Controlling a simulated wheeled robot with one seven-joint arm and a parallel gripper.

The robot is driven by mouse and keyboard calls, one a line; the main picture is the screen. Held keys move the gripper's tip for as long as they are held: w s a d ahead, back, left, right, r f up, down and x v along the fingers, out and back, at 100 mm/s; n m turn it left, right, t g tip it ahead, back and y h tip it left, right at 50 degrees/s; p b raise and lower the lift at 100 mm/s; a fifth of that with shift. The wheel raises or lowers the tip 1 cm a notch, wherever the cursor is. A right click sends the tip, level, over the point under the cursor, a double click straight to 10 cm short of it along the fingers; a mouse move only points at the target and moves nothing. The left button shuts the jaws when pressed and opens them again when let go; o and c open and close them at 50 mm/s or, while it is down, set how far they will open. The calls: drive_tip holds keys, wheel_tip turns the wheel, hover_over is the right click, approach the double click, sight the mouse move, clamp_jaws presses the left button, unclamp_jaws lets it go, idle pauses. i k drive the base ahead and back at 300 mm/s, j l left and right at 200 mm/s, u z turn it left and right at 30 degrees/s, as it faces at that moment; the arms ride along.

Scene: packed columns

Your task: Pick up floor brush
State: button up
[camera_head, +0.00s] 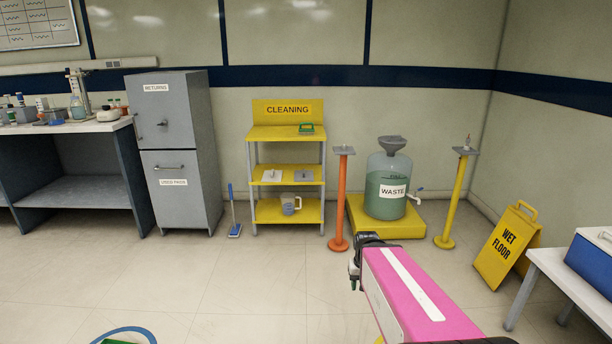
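A floor brush with a blue upright handle and a blue head (234,231) stands on the floor, between the grey cabinet and the yellow cleaning shelf. Its handle leans slightly. My gripper (355,278) is at the end of my pink arm, low in the middle of the view. It is well to the right of the brush and nearer to me, not touching it. The fingers are small and dark, partly hidden by the arm, so I cannot tell whether they are open.
The yellow cleaning shelf (287,135) holds a green brush (306,128) and a jug (290,204). An orange post (341,200), waste jar (388,190), yellow post (456,200) and wet floor sign (507,245) stand right. A grey cabinet (175,150) stands left. The floor before the brush is clear.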

sight(300, 129)
drive_tip(key=i, duration=1.75)
